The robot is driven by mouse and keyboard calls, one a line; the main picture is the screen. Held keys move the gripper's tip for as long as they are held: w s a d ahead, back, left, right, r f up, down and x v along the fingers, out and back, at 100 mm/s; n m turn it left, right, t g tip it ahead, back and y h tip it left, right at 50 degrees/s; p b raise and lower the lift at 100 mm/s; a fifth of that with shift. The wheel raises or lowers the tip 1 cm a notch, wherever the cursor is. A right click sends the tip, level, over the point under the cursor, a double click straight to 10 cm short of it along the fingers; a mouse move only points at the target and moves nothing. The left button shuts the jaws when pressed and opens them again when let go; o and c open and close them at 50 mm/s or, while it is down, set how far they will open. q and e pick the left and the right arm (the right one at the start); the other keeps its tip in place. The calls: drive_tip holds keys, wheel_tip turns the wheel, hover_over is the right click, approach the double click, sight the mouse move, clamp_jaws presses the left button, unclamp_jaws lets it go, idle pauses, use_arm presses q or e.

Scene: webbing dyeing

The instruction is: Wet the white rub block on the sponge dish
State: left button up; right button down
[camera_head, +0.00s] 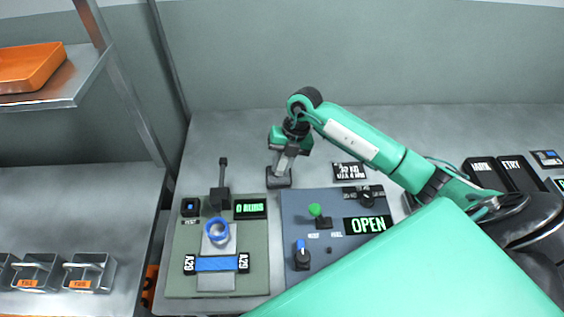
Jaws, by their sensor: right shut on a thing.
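My right gripper (280,166) reaches in from the right and points down at the back of the bench, between the two panels. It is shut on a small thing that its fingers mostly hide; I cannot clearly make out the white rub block. A small dark grey dish-like thing (279,183), perhaps the sponge dish, shows right at the fingertips. I cannot tell whether the held thing touches it. My left gripper is not in view.
A green-grey panel (180,275) carries a blue ring (216,231), a blue strap (219,264) and a display. A blue-grey panel (340,255) carries knobs and an OPEN display (368,224). Bins and a shelf with an orange tray (30,68) stand left. The back bench is mostly clear.

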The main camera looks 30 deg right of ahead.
sight(282, 158)
drive_tip(key=shift+r+p, duration=2.1)
drive_tip(key=shift+r, duration=1.3)
